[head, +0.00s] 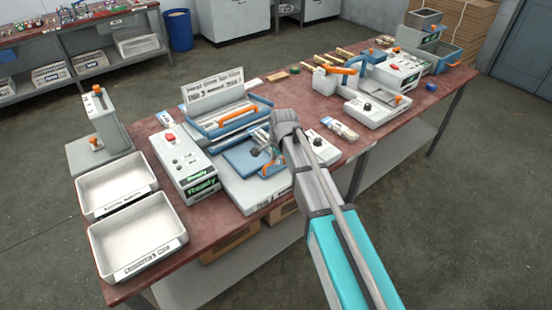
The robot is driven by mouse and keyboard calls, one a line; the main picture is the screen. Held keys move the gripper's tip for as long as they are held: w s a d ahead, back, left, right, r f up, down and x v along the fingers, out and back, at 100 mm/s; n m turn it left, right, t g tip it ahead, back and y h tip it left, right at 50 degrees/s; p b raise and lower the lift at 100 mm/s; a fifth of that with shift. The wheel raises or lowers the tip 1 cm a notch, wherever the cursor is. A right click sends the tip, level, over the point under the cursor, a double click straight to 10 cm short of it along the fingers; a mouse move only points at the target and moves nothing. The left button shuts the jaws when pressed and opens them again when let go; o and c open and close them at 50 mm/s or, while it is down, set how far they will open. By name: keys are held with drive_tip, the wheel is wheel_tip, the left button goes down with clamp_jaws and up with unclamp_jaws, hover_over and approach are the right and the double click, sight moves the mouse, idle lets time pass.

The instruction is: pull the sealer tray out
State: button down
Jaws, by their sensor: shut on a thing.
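The sealer (188,160) is a white unit on the brown bench, with a red button and green displays reading "Ready". Its blue-framed lid with an orange bar (237,117) stands raised at the back. The sealer tray (240,158) is a blue plate in front of that lid, over a light grey base (252,192). An orange handle (274,169) shows at the tray's right front. My gripper (265,155) reaches in from the right and is shut on the tray handle. The fingers and part of the handle hide each other, so the exact grip is unclear.
Two white bins (118,187) (138,234) stand at the bench's left front. A grey press (99,125) stands behind them. A white controller (322,147) and small packets (340,129) lie right of my gripper. More machines (380,100) fill the bench's right end.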

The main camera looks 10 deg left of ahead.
drive_tip(key=s+d, duration=0.4)
drive_tip(key=d, duration=0.1)
drive_tip(key=shift+s, duration=0.15)
drive_tip(key=shift+f, duration=0.1)
drive_tip(key=c, duration=0.7)
unclamp_jaws()
drive_tip(key=shift+d, duration=0.1)
drive_tip(key=shift+a, duration=0.2)
